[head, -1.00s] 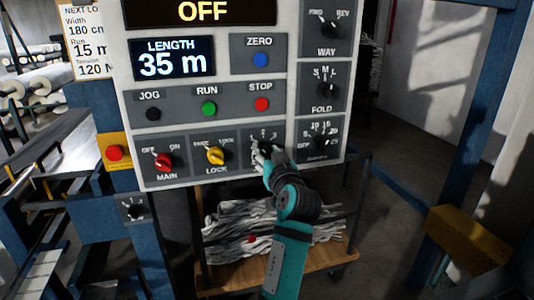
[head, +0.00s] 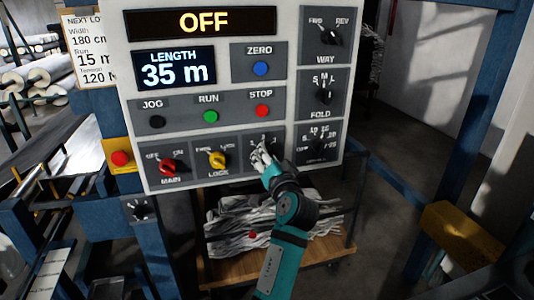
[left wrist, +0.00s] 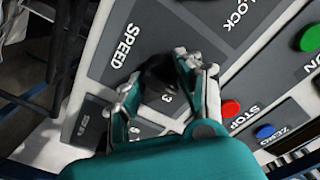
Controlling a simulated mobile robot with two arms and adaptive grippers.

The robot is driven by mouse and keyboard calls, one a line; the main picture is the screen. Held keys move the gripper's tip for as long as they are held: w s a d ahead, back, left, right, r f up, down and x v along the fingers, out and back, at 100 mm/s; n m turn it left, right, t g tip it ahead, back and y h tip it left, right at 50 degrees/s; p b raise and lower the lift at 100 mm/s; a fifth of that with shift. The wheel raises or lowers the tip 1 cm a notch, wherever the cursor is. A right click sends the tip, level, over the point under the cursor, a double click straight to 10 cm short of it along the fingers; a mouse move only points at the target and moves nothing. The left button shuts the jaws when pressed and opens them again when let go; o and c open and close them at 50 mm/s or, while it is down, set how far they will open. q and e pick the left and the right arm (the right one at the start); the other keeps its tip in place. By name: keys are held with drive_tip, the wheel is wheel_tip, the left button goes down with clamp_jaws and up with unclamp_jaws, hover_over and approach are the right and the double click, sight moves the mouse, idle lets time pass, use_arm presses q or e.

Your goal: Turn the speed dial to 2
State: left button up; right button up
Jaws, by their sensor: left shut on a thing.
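The speed dial is a black knob (left wrist: 158,72) on a grey plate lettered SPEED (left wrist: 124,46), at the lower middle of the control panel. My left gripper (head: 262,157) is at this dial in the head view and covers most of it. In the left wrist view its two fingers (left wrist: 157,78) stand on either side of the knob and are shut on it. A 3 shows beside the knob there. Small numerals show above the gripper in the head view. The dial's pointer is hidden, so I cannot tell its setting. My right gripper is not in view.
The main knob (head: 168,167) is red, and the lock knob (head: 217,159) is yellow, left of the speed dial. The stop button (head: 262,111) is just above it. The fold dial (head: 324,96) is at the right. The display (head: 204,21) reads OFF.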

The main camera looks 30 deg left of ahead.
sight(263, 117)
use_arm(q)
drive_tip(key=shift+m, duration=0.5)
drive_tip(key=o, duration=1.2)
drive_tip(key=shift+c, duration=0.2)
wheel_tip(263, 117, up, 10)
